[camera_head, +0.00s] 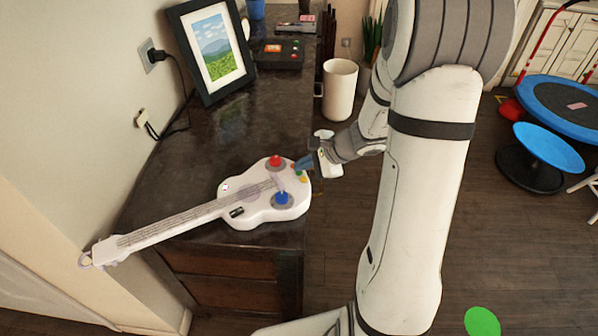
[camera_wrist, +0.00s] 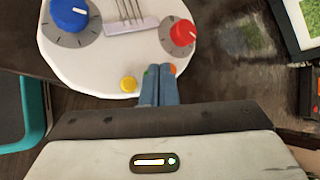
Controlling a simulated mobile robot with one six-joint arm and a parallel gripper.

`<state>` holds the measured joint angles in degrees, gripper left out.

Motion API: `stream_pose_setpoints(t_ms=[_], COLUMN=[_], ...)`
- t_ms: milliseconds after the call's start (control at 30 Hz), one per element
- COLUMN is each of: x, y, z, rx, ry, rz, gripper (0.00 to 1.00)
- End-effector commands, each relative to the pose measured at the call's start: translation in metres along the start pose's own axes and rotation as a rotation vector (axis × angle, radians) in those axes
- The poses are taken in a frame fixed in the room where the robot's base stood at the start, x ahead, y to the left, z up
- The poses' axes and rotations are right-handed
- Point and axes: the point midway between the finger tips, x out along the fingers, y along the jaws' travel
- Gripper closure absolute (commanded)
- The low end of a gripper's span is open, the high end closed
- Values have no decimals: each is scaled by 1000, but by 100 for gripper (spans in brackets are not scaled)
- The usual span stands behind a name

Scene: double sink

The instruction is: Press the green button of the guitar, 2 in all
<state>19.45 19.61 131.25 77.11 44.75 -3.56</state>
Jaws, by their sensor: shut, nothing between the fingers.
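The white toy guitar (camera_head: 240,207) lies on the dark counter, its neck toward the lower left. Its body (camera_wrist: 115,60) fills the upper left of the wrist view, with a blue knob (camera_wrist: 70,14) and a red knob (camera_wrist: 182,33). Along its near edge are a yellow button (camera_wrist: 128,84), the green button (camera_wrist: 151,69) and an orange button (camera_wrist: 172,68). My gripper (camera_wrist: 158,72) is shut and empty, its blue fingertips over the edge between green and orange. The fingers partly hide the green button; I cannot tell if they touch it. My gripper (camera_head: 301,163) also shows in the head view.
A framed picture (camera_head: 217,50) leans by the wall behind the guitar. A black box with a red button (camera_head: 277,54) sits at the counter's back. A white bin (camera_head: 340,90) stands on the floor right of the counter. The counter between guitar and frame is clear.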

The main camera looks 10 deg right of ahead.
Motion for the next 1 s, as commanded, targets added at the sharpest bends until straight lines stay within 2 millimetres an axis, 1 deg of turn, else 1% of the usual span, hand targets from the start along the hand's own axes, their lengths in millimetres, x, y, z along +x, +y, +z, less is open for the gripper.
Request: stream_pose_setpoints(t_ms=[767,1000], x=[3,-3], y=[3,-2], z=[-3,2], rx=[0,-1], ry=[0,1], rz=[0,-1], gripper=[100,100])
